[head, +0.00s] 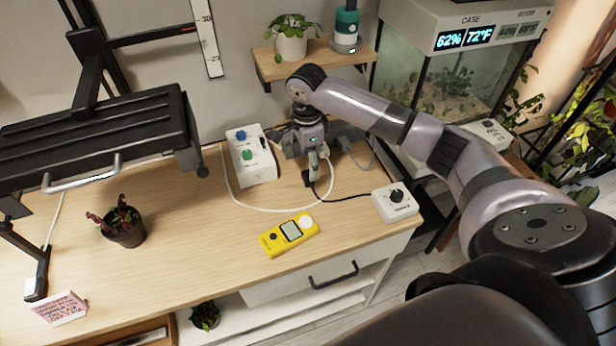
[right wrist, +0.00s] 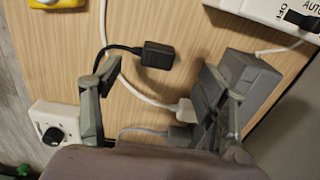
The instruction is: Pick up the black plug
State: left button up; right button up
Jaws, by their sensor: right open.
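The black plug (head: 307,178) lies on the wooden table just below my right gripper (head: 312,152). A thin black cord joins it to the white dial box (head: 395,202). In the right wrist view the black plug (right wrist: 158,55) sits slightly beyond the fingertips, roughly between their lines. My right gripper (right wrist: 160,78) is open, one finger on each side, and nothing is held. Its right finger is close to or against a grey block (right wrist: 250,82); contact is unclear. My left gripper is in neither view.
A white plug (right wrist: 186,110) and a grey plug (right wrist: 178,136) lie between the fingers, nearer the palm. A white control strip (head: 251,157) stands left of the gripper. A yellow meter (head: 289,235) lies in front. A shelf (head: 315,58) is behind.

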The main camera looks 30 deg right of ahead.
aim_at(307, 174)
notch_tip(307, 174, down, 5)
jog(key=shift+w+d+f+p, duration=0.1)
jog(key=shift+d+f+p, duration=0.05)
jog(key=shift+p, duration=0.15)
jog(key=shift+c, duration=0.4)
jog(key=c, duration=1.4)
